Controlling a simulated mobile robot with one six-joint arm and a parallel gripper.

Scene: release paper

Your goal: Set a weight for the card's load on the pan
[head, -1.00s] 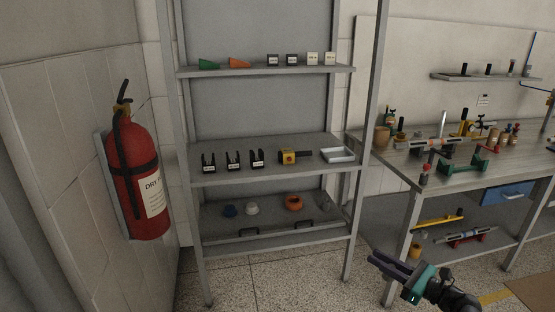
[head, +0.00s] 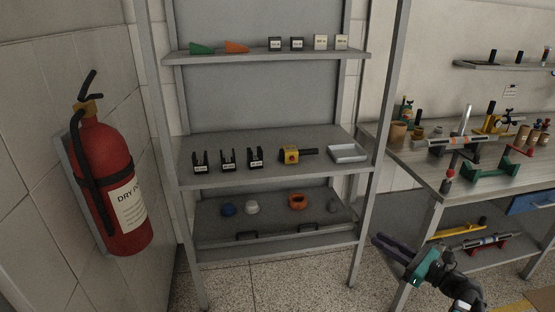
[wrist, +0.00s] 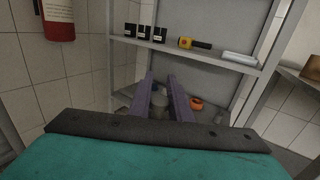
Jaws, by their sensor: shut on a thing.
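My gripper (head: 388,250) is at the lower right of the head view, in front of the shelf rack's right post and low beside the bench. Its purple fingers are closed with a narrow gap. In the wrist view, a small grey piece (wrist: 159,106) shows between the fingers; its shape is unclear. Small cards or blocks with labels (head: 297,44) stand on the top shelf. Several black labelled holders (head: 227,161) stand on the middle shelf. A shallow silver tray (head: 348,153) lies at that shelf's right end. I cannot tell which thing is the pan.
The bench (head: 425,165) at right bears clamps, rods and jars. A yellow tool (head: 292,155) lies on the middle shelf. An orange ring (head: 297,202) and small caps sit on the lower shelf. A red fire extinguisher (head: 110,180) hangs at left. The floor before the rack is clear.

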